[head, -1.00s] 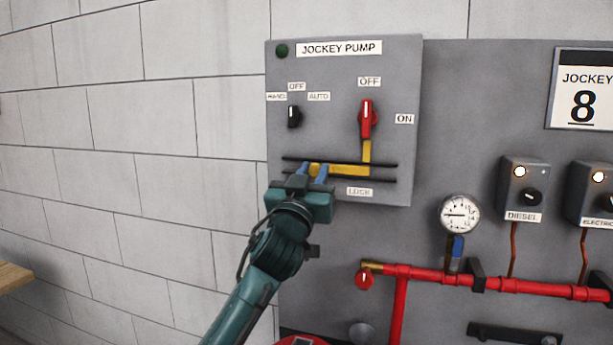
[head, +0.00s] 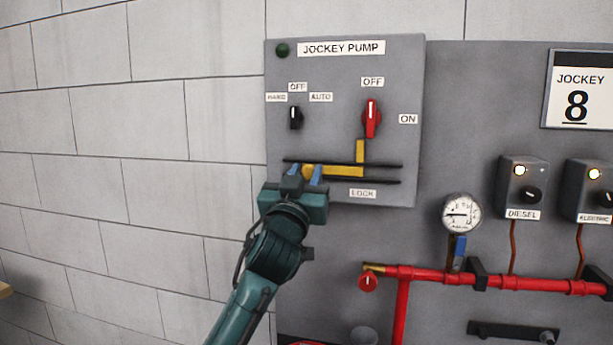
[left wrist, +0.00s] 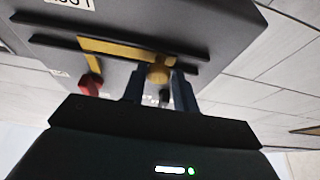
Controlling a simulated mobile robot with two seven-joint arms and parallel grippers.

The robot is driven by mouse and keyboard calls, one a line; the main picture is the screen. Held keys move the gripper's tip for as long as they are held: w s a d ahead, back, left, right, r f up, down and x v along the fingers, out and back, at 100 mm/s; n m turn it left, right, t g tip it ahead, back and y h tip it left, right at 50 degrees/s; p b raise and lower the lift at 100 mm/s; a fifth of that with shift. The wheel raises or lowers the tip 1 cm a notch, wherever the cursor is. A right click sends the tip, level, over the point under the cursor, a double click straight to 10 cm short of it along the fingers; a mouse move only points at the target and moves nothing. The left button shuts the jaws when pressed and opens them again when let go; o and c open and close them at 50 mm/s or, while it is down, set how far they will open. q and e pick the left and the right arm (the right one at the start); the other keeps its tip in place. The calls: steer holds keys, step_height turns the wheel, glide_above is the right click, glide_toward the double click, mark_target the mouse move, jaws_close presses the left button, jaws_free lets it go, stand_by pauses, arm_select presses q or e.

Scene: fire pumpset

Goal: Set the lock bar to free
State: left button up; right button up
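The yellow lock bar (head: 345,171) is L-shaped and sits between two black rails on the grey jockey pump panel. Its upright arm stands just below and slightly left of the red switch handle (head: 371,118), which points up at OFF. A small gap shows between arm and handle. My left gripper (head: 305,173) is at the bar's left end, its blue fingers on both sides of the round yellow knob. In the left wrist view the knob (left wrist: 159,73) sits between the fingers, which look closed on it. My right gripper is out of view.
The LOCK label (head: 362,193) is below the rails. A black selector knob (head: 296,117) is above my gripper. A gauge (head: 461,214) and red pipe (head: 440,275) are at lower right. The block wall at left is clear.

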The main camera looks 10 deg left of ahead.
arm_select(q)
steer(key=o, duration=0.4)
steer(key=shift+a, duration=0.2)
steer(key=shift+c, duration=0.2)
steer(key=shift+d, duration=0.1)
steer(key=shift+s+f, duration=0.3)
steer(key=shift+s, duration=0.15)
steer(key=b+v, duration=0.3)
steer(key=v, duration=0.9)
steer(key=shift+b, duration=0.3)
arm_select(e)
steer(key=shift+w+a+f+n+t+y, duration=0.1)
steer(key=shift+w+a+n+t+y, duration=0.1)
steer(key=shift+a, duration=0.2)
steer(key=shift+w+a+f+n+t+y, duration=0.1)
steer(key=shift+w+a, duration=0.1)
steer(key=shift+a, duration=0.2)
arm_select(q)
steer(key=shift+f, duration=0.1)
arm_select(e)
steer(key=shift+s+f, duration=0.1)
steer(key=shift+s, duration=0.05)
